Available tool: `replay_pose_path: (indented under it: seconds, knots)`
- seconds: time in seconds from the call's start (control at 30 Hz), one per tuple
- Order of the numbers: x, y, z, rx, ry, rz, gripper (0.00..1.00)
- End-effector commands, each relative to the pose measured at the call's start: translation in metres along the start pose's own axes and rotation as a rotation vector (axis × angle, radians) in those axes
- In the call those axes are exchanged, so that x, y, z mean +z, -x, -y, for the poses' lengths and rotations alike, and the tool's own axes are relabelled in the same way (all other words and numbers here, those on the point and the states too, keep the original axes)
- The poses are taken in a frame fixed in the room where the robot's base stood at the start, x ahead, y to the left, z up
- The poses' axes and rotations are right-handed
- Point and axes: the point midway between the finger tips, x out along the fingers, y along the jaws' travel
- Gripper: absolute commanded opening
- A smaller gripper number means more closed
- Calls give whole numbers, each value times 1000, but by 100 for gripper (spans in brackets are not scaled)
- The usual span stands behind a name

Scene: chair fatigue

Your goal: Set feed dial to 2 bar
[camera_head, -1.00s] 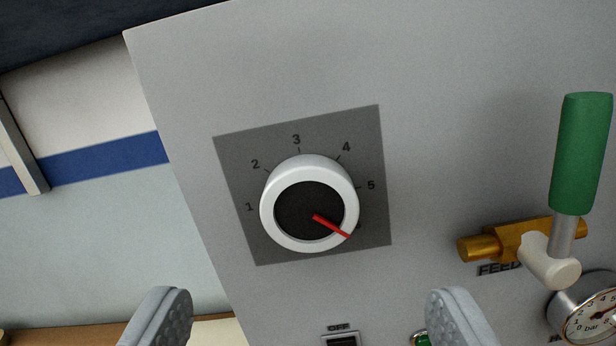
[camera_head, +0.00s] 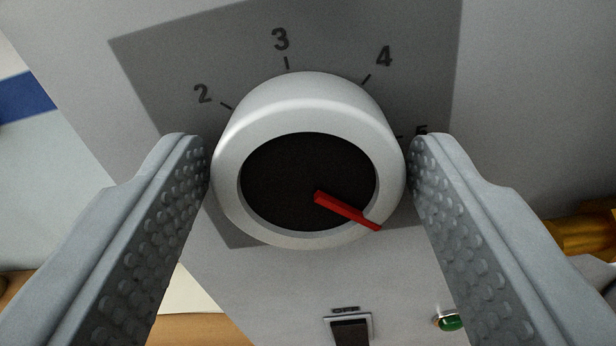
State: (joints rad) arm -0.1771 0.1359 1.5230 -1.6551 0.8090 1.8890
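The feed dial (camera_head: 230,205) is a white round knob with a dark face and a red pointer (camera_head: 345,210). The pointer aims to the lower right, below the 5 mark and far round from the 2 mark (camera_head: 203,94). The marks 2, 3, 4 and part of 5 show; 1 is hidden behind my left finger. My gripper (camera_head: 309,160) has one finger on each side of the knob, with the fingertips close against its rim. I cannot tell whether they touch it.
Below the dial are a dark switch (camera_head: 350,328) and a green button or lamp (camera_head: 449,322). A brass fitting (camera_head: 585,235) shows at the right edge, partly behind my right finger. The grey panel (camera_head: 270,290) is bare just below the knob.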

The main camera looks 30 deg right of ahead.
Motion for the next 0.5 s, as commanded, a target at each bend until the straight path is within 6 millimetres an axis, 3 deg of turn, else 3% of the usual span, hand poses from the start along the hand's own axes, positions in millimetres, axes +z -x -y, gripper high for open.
replay_pose_path:
  seconds: [0.03, 0.13, 0.17, 0.5]
  knots:
    - [0, 0, 0, 0, 0, 0, 48]
    - [0, 0, 0, 0, 0, 0, 29]
    - [0, 0, 0, 0, 0, 0, 27]
    - [0, 0, 0, 0, 50, 0, 27]
